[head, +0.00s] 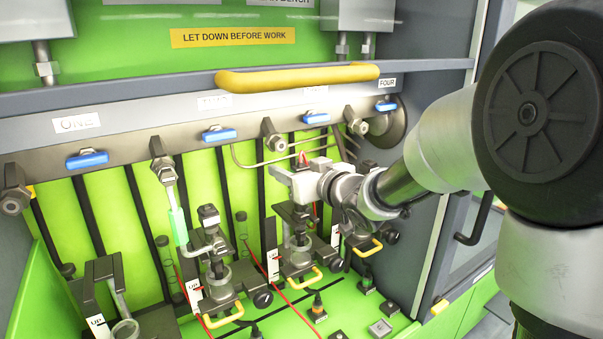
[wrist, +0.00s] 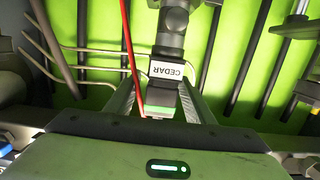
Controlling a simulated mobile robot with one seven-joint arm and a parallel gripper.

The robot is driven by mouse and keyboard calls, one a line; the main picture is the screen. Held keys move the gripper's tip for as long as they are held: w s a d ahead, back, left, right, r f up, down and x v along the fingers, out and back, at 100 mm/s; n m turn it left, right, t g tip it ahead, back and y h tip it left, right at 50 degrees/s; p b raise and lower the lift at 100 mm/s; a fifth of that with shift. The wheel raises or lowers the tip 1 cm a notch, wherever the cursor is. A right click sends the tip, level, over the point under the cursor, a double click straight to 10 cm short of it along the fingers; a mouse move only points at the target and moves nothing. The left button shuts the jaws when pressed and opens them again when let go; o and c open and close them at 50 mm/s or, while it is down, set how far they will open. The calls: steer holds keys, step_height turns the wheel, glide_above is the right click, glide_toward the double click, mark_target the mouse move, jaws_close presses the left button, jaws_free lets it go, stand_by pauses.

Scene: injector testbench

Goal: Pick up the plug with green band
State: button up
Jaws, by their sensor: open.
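The plug with the green band (wrist: 162,108) is dark, with a white label reading CEDAR, in the middle of the wrist view. A red cable runs beside it. Its far end lines up with a grey cylindrical fitting (wrist: 174,25); I cannot tell if they are joined. My gripper (wrist: 164,96) is open, with one finger on each side of the plug. Whether the fingers touch it is unclear. In the head view my gripper (head: 297,178) is at the third station from the left, and the plug is mostly hidden there.
A yellow handrail (head: 298,77) crosses above my gripper. Stations with clamps and yellow handles (head: 225,316) stand to the left. Small connectors (head: 318,306) stand on the green base below. Black vertical rods and bent metal pipes (wrist: 85,77) lie close around the gripper.

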steer(key=c, duration=1.1)
steer(key=shift+a+r, duration=0.1)
steer(key=shift+r, duration=0.05)
